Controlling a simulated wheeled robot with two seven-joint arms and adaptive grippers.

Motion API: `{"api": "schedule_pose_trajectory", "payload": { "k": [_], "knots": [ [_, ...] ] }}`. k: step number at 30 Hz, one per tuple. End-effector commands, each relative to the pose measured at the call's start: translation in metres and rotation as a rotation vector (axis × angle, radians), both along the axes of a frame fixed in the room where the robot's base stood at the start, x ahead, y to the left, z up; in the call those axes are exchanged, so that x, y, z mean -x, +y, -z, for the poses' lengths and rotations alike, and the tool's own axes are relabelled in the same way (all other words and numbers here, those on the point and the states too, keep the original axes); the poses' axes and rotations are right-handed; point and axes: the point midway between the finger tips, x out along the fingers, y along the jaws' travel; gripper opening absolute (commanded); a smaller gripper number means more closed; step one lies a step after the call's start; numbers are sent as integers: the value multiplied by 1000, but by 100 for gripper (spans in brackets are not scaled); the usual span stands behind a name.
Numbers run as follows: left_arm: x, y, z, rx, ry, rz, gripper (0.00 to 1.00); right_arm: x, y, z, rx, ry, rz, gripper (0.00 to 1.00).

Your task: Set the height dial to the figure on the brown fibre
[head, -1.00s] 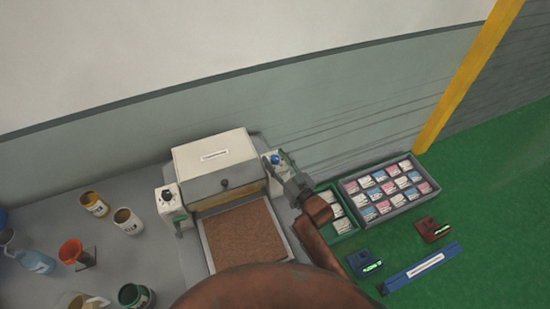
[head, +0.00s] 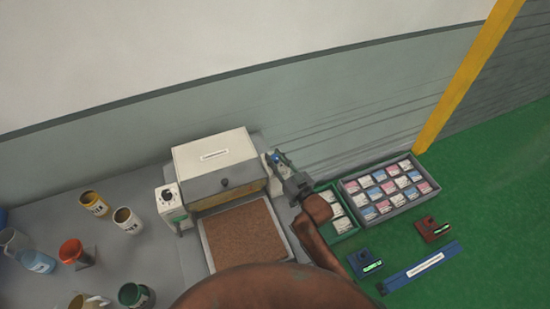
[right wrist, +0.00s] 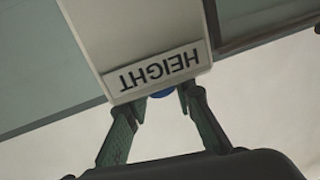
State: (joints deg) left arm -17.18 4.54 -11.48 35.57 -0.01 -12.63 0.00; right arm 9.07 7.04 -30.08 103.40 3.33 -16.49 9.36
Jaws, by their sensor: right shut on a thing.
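The machine (head: 215,155) is a cream and grey box with a tray of brown fibre (head: 245,237) in front of it. The blue height dial (head: 275,157) is on the machine's right side. My right gripper (head: 278,163) is at the dial, its fingers shut on it. In the right wrist view a HEIGHT label (right wrist: 160,70) shows upside down, and a bit of the blue dial (right wrist: 161,95) shows between the fingertips (right wrist: 162,92). The dial's scale and pointer cannot be read. No figure is legible on the fibre. My left gripper is not in view.
A second dark knob (head: 168,196) is on a white box at the machine's left. Several cans and jugs stand on the grey table at left, among them a red one (head: 72,250). A grey crate of cards (head: 390,188) and a green tray (head: 345,224) lie at right.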

Motion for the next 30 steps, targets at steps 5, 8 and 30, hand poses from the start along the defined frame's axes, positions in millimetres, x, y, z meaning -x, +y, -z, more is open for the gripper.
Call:
{"api": "schedule_pose_trajectory", "payload": {
  "k": [5,8,30],
  "knots": [
    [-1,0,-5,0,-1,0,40,0,0,-1,6,-3,-37,0],
    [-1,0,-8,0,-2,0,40,-1,0,-2,7,-5,-76,0],
    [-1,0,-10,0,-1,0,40,0,1,-1,-1,0,-145,33]
  ]
}}
